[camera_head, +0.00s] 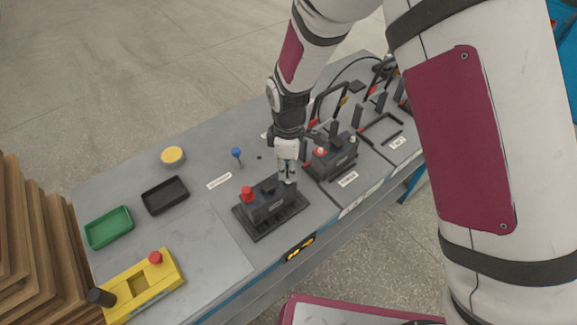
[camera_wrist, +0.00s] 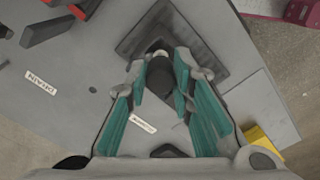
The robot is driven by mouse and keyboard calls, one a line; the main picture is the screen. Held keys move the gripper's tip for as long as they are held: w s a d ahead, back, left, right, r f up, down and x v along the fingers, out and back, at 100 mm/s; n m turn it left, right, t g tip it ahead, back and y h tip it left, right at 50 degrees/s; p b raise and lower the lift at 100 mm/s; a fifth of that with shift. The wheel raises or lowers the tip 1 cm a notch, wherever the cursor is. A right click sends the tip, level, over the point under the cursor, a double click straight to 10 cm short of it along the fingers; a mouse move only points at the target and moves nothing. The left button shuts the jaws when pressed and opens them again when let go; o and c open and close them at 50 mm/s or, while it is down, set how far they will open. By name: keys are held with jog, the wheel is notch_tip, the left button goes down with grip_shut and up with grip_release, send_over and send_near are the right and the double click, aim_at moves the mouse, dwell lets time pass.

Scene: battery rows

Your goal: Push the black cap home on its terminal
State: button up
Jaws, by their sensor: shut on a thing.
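My gripper (camera_head: 288,178) points down over the right end of the near dark battery (camera_head: 265,208), which sits on a black base plate. A red cap (camera_head: 247,194) stands on the battery's left end. In the wrist view, my gripper (camera_wrist: 162,75) has its teal fingers closed around the black cap (camera_wrist: 159,80). A pale round terminal top (camera_wrist: 160,49) shows just beyond the cap, partly covered. I cannot tell whether the cap touches the terminal. In the head view the fingers hide the cap and that terminal.
A second battery (camera_head: 331,157) stands close on the right, with black frames behind it. To the left lie a black tray (camera_head: 165,196), a green tray (camera_head: 108,228), a yellow block (camera_head: 140,285) and a yellow disc (camera_head: 172,156). A blue-topped pin (camera_head: 236,152) stands up behind the near battery.

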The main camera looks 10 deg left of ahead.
jog(key=shift+f+b, duration=0.5)
jog(key=shift+f, duration=1)
dwell(1.3)
jog(key=o, duration=1.3)
jog(key=shift+r, duration=0.1)
jog(key=shift+r+p, duration=0.8)
jog(key=shift+r, duration=2.65)
